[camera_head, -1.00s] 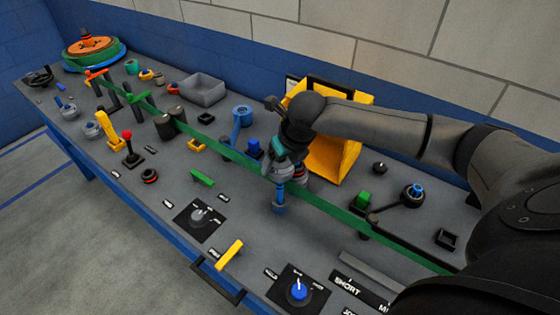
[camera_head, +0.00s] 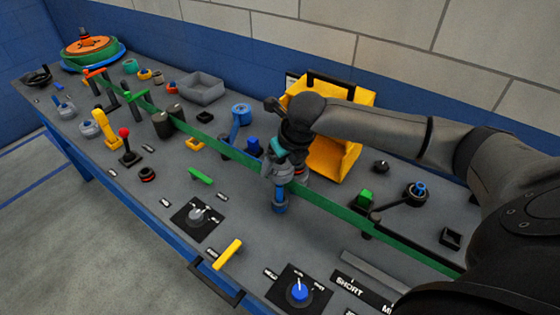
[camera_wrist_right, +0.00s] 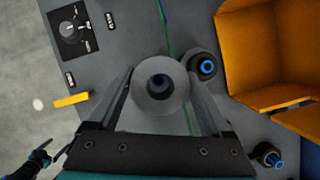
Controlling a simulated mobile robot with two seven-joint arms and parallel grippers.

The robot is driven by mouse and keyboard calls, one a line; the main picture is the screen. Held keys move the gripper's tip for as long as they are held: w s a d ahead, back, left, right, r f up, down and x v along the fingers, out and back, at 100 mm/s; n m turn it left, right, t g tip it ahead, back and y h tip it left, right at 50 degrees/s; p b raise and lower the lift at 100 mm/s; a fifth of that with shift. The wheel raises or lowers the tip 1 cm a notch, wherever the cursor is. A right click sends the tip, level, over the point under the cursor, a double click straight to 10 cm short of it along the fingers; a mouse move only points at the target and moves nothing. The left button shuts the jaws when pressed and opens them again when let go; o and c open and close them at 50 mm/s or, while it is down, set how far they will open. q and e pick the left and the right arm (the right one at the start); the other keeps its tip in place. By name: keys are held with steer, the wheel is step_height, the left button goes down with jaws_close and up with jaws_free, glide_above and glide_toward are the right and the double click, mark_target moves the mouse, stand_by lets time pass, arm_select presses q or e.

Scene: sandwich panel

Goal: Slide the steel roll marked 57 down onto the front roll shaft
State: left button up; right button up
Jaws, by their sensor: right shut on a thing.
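My right gripper (camera_head: 278,174) is shut on a grey steel roll (camera_wrist_right: 141,98), with a finger on each side. The roll's dark bore faces the right wrist camera, with a bluish spot inside it. In the head view the held roll is above a short blue post (camera_head: 280,195), which appears to be the front roll shaft. I cannot tell whether the roll is around the shaft's top or just above it. No number is readable on the roll. A dark shape at the lower left of the right wrist view appears to be my left gripper (camera_wrist_right: 42,160); its jaws are unclear.
A long green strip (camera_head: 235,154) runs beside the roll. A dark roll with a blue centre (camera_wrist_right: 205,67) stands close by across the strip. A yellow bin (camera_head: 335,152) is behind my gripper. A yellow bar (camera_head: 228,254) and a blue knob (camera_head: 298,291) are nearer the front edge.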

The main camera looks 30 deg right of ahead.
steer(key=shift+w+r, duration=0.1)
steer(key=shift+w, duration=0.05)
steer(key=shift+f, duration=0.25)
stand_by(0.3)
steer(key=shift+f+b, duration=0.6)
steer(key=shift+f, duration=1.5)
steer(key=shift+f, duration=0.2)
